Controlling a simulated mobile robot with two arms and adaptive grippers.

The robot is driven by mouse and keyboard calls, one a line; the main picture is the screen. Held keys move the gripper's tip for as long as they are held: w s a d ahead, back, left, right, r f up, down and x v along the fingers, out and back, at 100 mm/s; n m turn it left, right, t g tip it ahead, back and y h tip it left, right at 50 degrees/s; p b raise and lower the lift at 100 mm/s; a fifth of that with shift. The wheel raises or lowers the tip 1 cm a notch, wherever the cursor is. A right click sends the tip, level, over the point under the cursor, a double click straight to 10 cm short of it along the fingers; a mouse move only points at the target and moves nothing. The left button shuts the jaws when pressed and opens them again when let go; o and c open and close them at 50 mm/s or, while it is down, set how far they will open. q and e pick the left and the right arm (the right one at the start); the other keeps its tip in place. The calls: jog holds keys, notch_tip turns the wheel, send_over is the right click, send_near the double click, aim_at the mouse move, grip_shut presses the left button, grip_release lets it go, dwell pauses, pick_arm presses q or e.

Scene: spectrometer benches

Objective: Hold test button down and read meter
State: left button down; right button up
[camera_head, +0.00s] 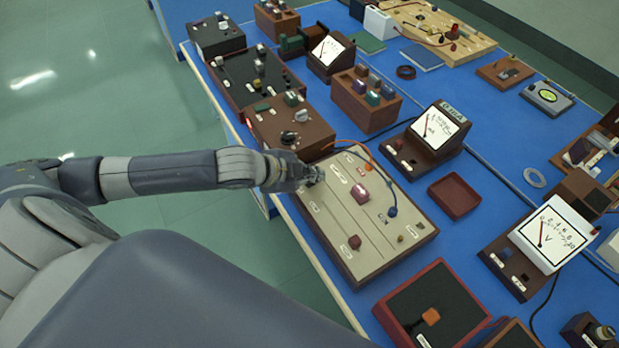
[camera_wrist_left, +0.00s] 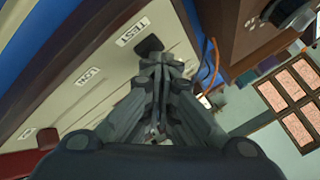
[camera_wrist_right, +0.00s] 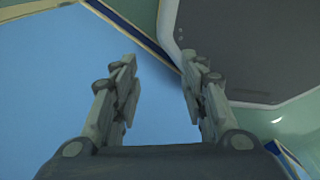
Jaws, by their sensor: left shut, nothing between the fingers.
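A beige panel (camera_head: 385,238) in a brown frame lies on the blue bench. In the left wrist view, a label reading TEST (camera_wrist_left: 133,32) sits beside a dark square button (camera_wrist_left: 149,45). My left gripper (camera_head: 313,175) is shut and empty at the panel's far left corner. In the left wrist view its fingertips (camera_wrist_left: 162,62) are right at the button and partly cover it; I cannot tell whether they press it. An mA meter (camera_head: 437,125) with a dark case stands behind the panel, its needle near upright. My right gripper (camera_wrist_right: 158,62), only in its wrist view, is open and empty.
A white-faced V meter (camera_head: 548,236) stands at the right. A brown box with knobs (camera_head: 290,130) adjoins the panel's far end. A red-brown tray (camera_head: 453,195) and a dark tray (camera_head: 432,305) lie nearby. Orange and blue leads cross the panel.

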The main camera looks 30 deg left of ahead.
dwell(0.8)
pick_arm(q)
jog(key=shift+r+p, duration=0.95)
jog(key=shift+p, duration=0.2)
notch_tip(320, 180, up, 5)
jog(key=p, duration=0.5)
jog(key=shift+f, duration=0.1)
